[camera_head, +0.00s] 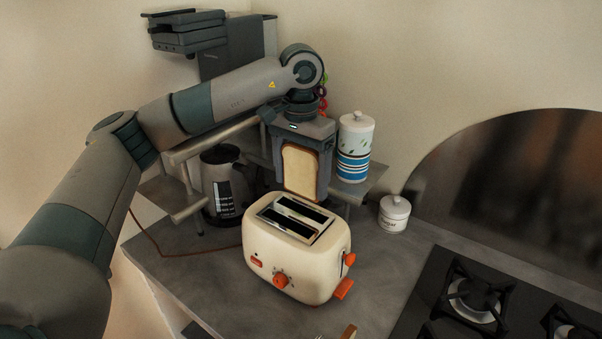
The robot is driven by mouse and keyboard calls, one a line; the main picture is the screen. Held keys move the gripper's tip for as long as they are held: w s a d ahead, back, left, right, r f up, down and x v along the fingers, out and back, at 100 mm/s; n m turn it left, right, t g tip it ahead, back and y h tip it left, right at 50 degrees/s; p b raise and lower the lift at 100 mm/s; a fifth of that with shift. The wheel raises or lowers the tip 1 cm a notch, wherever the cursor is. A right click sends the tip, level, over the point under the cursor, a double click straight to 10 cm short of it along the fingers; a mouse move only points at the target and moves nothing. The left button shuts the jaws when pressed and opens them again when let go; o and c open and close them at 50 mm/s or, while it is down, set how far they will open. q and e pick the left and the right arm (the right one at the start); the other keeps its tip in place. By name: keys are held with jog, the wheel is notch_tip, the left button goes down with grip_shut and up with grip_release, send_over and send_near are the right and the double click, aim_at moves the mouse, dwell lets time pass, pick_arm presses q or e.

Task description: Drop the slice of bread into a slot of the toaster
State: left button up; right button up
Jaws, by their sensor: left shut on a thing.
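The slice of bread (300,171) is pale with a brown crust and hangs upright in my left gripper (301,150). The gripper is shut on it, just behind and above the toaster as seen in the head view. The cream toaster (262,233) stands on the counter with two dark slots on top and orange knobs and levers. The lower edge of the bread appears close to the far end of the slots; I cannot tell the exact gap. The slots look empty. My right gripper is not in view.
A striped canister (354,147) stands on a shelf to the right, with a small white jar (394,214) below. A gas hob (470,297) lies at the right.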

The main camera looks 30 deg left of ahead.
aim_at(301, 195)
pick_arm(q)
jog(key=shift+f, duration=0.85)
jog(key=shift+f+b, duration=1.7)
jog(key=shift+b, duration=0.05)
jog(key=shift+f+b, duration=0.35)
jog(key=shift+f, duration=0.05)
jog(key=o, duration=1.1)
